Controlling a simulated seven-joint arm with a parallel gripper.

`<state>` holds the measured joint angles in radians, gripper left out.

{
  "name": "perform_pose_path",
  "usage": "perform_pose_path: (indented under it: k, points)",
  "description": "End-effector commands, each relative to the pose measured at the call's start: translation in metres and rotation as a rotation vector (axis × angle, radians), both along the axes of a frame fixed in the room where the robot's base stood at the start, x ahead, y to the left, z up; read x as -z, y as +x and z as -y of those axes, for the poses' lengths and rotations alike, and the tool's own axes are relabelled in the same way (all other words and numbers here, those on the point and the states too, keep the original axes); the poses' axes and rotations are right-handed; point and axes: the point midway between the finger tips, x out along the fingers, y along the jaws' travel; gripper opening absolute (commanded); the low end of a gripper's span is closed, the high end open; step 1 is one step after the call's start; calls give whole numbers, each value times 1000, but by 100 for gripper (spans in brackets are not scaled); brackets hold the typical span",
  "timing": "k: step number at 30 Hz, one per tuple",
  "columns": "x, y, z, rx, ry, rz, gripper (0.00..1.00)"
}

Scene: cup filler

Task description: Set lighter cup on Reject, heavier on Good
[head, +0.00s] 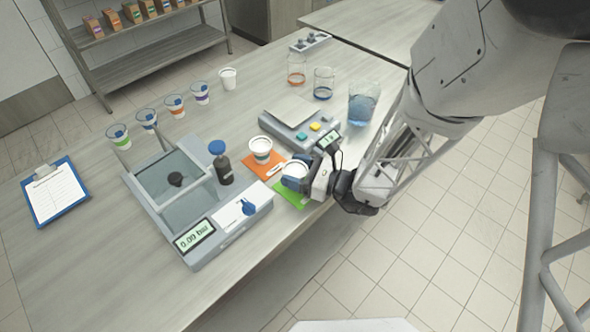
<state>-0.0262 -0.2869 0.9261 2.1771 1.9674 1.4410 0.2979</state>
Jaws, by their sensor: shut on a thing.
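One white cup (261,149) with a dark band stands upright at the back edge of the orange mat (279,162). My gripper (307,178) is at the table's front edge, shut on a second white cup (293,172) with a blue side. This held cup is over or on the green mat (289,197); I cannot tell whether its base touches. The gripper hides part of the cup and mat. Any Reject or Good wording on the mats is too small to read.
A flat scale (301,122) and a beaker of blue liquid (363,103) stand behind.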

Motion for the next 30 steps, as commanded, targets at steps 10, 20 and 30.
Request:
perform_pose_path:
  k: [10,20,30]
  points:
    - [3,0,0,0,0,-1,74]
    - [3,0,0,0,0,0,92]
    - [0,-1,3,1,0,0,92]
